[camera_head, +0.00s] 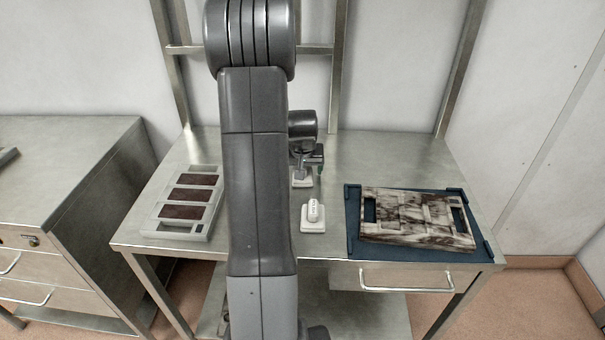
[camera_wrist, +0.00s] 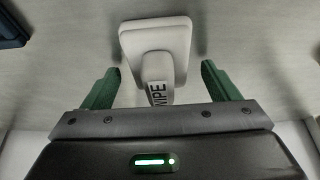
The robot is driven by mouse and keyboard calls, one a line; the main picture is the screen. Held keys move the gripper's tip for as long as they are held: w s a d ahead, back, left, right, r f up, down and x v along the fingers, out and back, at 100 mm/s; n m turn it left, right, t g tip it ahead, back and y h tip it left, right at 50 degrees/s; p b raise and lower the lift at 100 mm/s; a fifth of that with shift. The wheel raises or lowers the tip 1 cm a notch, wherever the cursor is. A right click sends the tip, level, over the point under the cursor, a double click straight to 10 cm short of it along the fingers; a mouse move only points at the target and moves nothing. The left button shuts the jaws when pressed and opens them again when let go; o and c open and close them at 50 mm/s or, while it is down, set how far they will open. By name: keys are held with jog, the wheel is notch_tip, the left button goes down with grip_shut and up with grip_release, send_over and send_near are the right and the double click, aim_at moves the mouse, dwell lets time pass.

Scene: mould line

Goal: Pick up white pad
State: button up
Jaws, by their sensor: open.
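Two white pads with upright handles are on the steel table. The front white pad (camera_head: 313,225) stands clear, with dark lettering on its handle. The back white pad (camera_head: 301,182) is partly hidden by my gripper (camera_head: 306,166), which is above it. In the wrist view, a white pad (camera_wrist: 157,38) lies ahead of my gripper (camera_wrist: 160,72), with "WIPE" lettering on its handle. The green fingers are open, one on each side of the handle, with a gap on both sides. The lower end of the handle is hidden behind the gripper body.
A grey tray (camera_head: 157,227) with several dark red panels lies on the left of the table (camera_head: 365,157). A marbled brown-and-white plate (camera_head: 405,229) lies on a dark blue mat (camera_head: 482,245) at the right. A steel drawer cabinet (camera_head: 75,150) stands further left.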

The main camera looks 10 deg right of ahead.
jog(key=c, duration=1.1)
notch_tip(320, 180, up, 10)
jog(key=shift+b, duration=0.5)
jog(key=o, duration=0.5)
jog(key=c, duration=0.4)
jog(key=shift+o, duration=0.2)
